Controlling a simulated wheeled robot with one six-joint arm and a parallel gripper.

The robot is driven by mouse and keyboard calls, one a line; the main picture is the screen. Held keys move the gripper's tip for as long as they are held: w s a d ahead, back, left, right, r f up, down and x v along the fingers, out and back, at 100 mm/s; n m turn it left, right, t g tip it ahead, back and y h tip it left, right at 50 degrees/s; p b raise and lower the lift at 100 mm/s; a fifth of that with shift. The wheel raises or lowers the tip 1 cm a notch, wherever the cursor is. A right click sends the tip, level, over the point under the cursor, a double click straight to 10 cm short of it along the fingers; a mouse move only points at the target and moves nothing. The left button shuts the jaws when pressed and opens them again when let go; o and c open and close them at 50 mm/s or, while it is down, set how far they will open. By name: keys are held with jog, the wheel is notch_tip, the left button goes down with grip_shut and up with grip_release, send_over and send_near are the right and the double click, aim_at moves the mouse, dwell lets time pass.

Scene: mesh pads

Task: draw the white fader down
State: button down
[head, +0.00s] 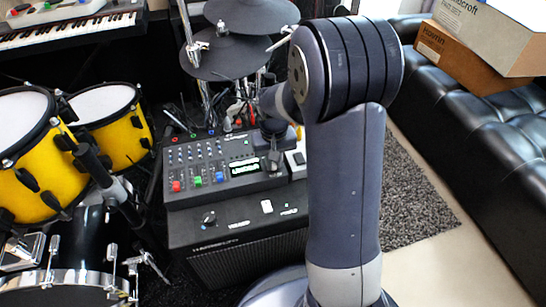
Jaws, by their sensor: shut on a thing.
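The mixer (208,157) is a dark grey console with knobs, coloured fader caps and a lit display, resting on a black amplifier. A red cap (177,186), a green cap (197,181) and a blue cap (220,177) show along its front. My gripper (273,164) is small and dark in this view, at the right end of the mixer, pointing down at it. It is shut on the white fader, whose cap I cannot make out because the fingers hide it.
The amplifier (232,232) carries a knob and a small white switch (266,206). Yellow drums (115,118) stand left and dark pads (232,52) behind. A black sofa (470,120) with boxes is right. A grey rug (412,205) lies between.

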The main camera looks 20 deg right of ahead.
aim_at(274, 165)
jog(key=shift+s, duration=0.2)
jog(key=c, duration=1.4)
grip_release()
notch_tip(274, 165, up, 11)
jog(key=p, duration=0.4)
jog(key=shift+f, duration=0.15)
